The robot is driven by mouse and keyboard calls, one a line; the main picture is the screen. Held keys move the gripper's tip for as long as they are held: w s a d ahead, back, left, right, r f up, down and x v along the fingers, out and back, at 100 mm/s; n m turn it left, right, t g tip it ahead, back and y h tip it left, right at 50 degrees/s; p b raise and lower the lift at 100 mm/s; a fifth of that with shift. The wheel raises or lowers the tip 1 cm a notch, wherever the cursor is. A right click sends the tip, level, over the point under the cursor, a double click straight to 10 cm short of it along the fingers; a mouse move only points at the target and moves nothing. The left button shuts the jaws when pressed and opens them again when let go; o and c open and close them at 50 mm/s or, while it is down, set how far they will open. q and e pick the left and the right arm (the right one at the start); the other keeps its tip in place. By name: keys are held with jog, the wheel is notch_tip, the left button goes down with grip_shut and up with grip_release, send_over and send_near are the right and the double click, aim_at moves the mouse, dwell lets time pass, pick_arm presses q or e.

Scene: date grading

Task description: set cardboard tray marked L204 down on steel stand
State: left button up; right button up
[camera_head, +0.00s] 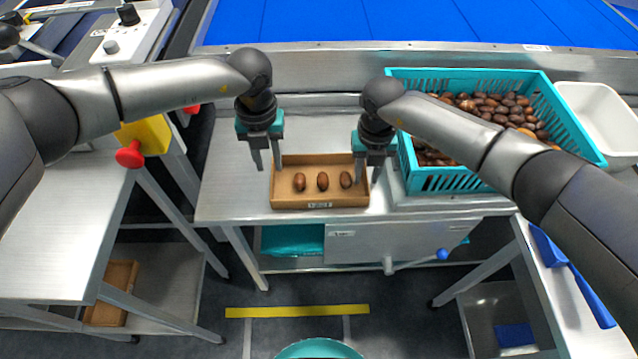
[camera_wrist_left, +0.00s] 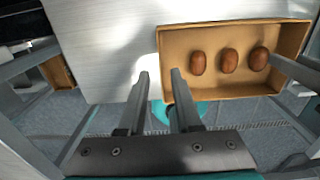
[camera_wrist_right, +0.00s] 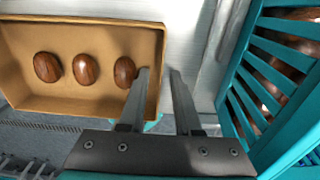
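The brown cardboard tray (camera_head: 283,203) is at the front of the steel stand (camera_head: 232,190) and appears to rest flat on it. It holds three brown dates (camera_head: 322,181) in a row. A small label on its front wall is too small to read surely. My left gripper (camera_head: 267,167) is open at the tray's left wall; in the left wrist view (camera_wrist_left: 158,72) its fingers stand apart on either side of that wall. My right gripper (camera_head: 367,178) is open at the right wall; in the right wrist view (camera_wrist_right: 159,70) its fingers also stand apart around the wall line.
A teal crate (camera_head: 450,181) full of dates stands close right of my right gripper. A white bin (camera_head: 598,112) is beyond it. A blue conveyor (camera_head: 400,22) runs behind. A yellow box with a red button (camera_head: 130,155) is at left. Bare steel lies left of the tray.

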jog(key=shift+r, duration=0.25)
pick_arm(q)
notch_tip(320, 180, up, 7)
jog(key=shift+f, duration=0.15)
pick_arm(e)
notch_tip(320, 180, up, 12)
jog(key=shift+f, duration=0.2)
dwell(0.4)
